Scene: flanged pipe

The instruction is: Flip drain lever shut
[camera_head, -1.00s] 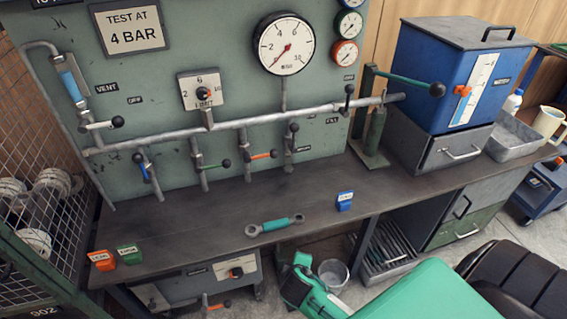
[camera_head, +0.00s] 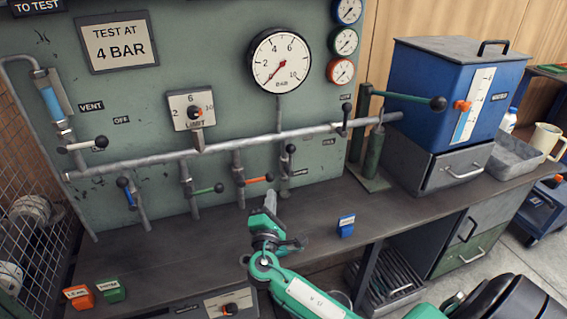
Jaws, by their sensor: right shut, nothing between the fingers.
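A pipe (camera_head: 225,147) runs across the green panel with several levers on it. A black-knobbed lever (camera_head: 290,160) points upright at the right of the lower branches, beside a small label too small to read. Left of it are an orange lever (camera_head: 257,180), a green lever (camera_head: 207,190) and a blue lever (camera_head: 125,190), all on downward branches. I cannot tell which one is labelled drain. My right gripper (camera_head: 271,203) is shut and empty, its tips pointing up, in front of the panel below the orange lever and apart from it. My left gripper is out of view.
A large gauge (camera_head: 279,60) and a limit dial (camera_head: 194,112) sit above the pipe. A pump handle (camera_head: 410,99) juts out at right, near a blue tank (camera_head: 440,85). Orange (camera_head: 78,297), green (camera_head: 111,290) and blue (camera_head: 346,226) tags stand on the bench (camera_head: 190,250).

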